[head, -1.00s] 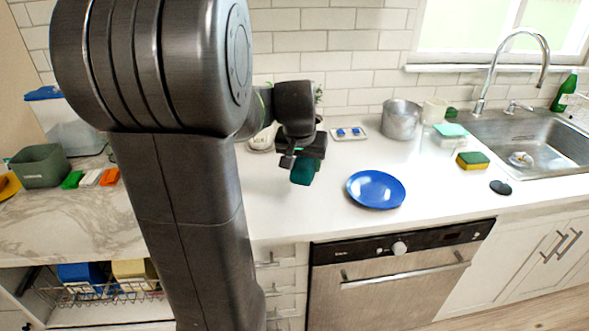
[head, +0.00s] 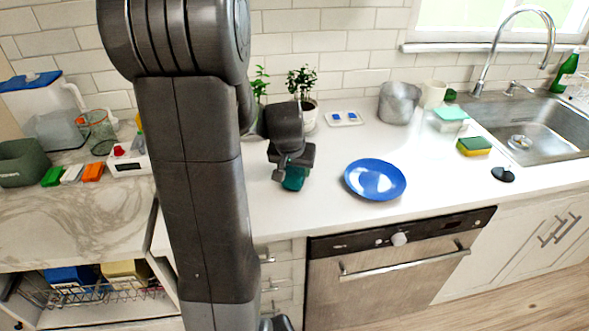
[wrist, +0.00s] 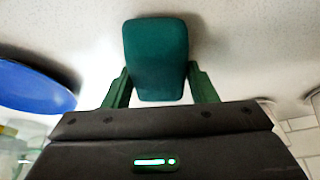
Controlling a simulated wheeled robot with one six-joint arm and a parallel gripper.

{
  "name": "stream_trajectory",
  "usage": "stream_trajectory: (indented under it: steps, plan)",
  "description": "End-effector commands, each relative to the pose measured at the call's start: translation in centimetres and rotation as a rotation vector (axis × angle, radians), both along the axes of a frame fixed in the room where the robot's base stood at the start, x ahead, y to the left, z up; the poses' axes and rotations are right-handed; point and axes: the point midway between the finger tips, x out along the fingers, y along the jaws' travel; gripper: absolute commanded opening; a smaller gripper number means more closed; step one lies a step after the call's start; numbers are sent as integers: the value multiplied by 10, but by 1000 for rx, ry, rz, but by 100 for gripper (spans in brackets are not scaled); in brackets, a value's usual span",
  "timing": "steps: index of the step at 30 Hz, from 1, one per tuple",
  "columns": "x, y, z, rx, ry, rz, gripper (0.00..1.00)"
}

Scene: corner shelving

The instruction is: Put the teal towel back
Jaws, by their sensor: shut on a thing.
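The teal towel (wrist: 156,58) is a small folded dark teal block. My gripper (wrist: 160,88) is shut on it, with one finger at each side in the wrist view. In the head view the towel (head: 293,179) shows below my gripper (head: 290,172), over the white counter (head: 310,215) to the left of the blue plate. I cannot tell whether the towel touches the counter.
The blue plate (head: 375,180) lies right of my gripper. A potted plant (head: 303,95), a small tray (head: 344,119) and a metal pot (head: 399,103) stand behind. A sponge (head: 474,146) lies near the sink (head: 535,125). The counter between my gripper and the plate is clear.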

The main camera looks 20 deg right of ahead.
Motion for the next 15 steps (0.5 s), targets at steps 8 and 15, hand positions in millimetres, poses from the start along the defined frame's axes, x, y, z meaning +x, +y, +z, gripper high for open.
stream_trajectory:
  steps: [8,15]
  plan:
    - [0,0,-4,-1,-1,0,34]
    - [0,0,-7,-1,-1,1,69]
